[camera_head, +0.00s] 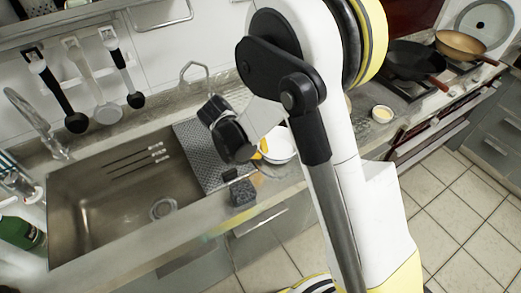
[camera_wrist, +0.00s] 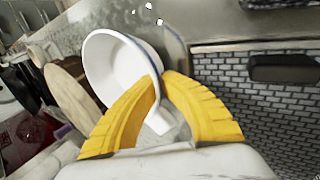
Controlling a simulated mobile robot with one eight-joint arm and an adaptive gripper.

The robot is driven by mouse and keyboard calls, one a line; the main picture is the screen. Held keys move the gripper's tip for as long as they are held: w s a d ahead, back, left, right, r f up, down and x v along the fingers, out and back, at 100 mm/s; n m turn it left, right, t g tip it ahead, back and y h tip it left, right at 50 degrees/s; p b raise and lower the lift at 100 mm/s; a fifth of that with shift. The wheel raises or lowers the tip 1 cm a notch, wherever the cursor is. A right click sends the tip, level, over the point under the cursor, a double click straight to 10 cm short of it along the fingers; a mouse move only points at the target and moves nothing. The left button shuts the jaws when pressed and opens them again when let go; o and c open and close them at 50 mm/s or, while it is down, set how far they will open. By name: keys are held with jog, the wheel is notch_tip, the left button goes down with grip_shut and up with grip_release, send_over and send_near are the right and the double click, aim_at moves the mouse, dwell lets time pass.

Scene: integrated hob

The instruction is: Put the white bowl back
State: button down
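The white bowl (camera_wrist: 112,68) shows in the wrist view with its rim between the yellow fingers of my gripper (camera_wrist: 157,84). The fingers are closed on the rim, one on each side of its wall. In the head view the bowl (camera_head: 281,149) is partly hidden by my arm. It appears at the right end of the perforated drainer, over the worktop. Only a little of my yellow fingers (camera_head: 263,146) shows there. I cannot tell whether the bowl touches the worktop.
The sink (camera_head: 110,205) and perforated drainer (camera_head: 205,150) lie left of the bowl. A dark block (camera_head: 242,192) stands at the front edge. A small pale dish (camera_head: 382,114) is right of my arm. A black pan (camera_head: 412,60) and brown pan (camera_head: 460,44) sit on the hob.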

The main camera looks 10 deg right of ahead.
jog(key=shift+f, duration=0.7)
dwell(0.6)
jog(key=c, duration=1.5)
grip_release()
jog(key=shift+c, duration=0.2)
jog(key=v, duration=1.2)
jog(key=shift+d, duration=0.15)
jog(key=s+d+r+m+t+y, duration=0.1)
jog(key=s+d+r+t+y, duration=0.1)
jog(key=s+d+r, duration=0.3)
jog(key=s+d+r+m+t+y, duration=0.2)
jog(key=s+d+r, duration=0.3)
jog(key=s, duration=0.7)
jog(key=shift+s+d+r+m+t+y, duration=0.2)
jog(key=shift+d+r+m+t+y, duration=0.15)
jog(key=shift+d+t+y, duration=0.45)
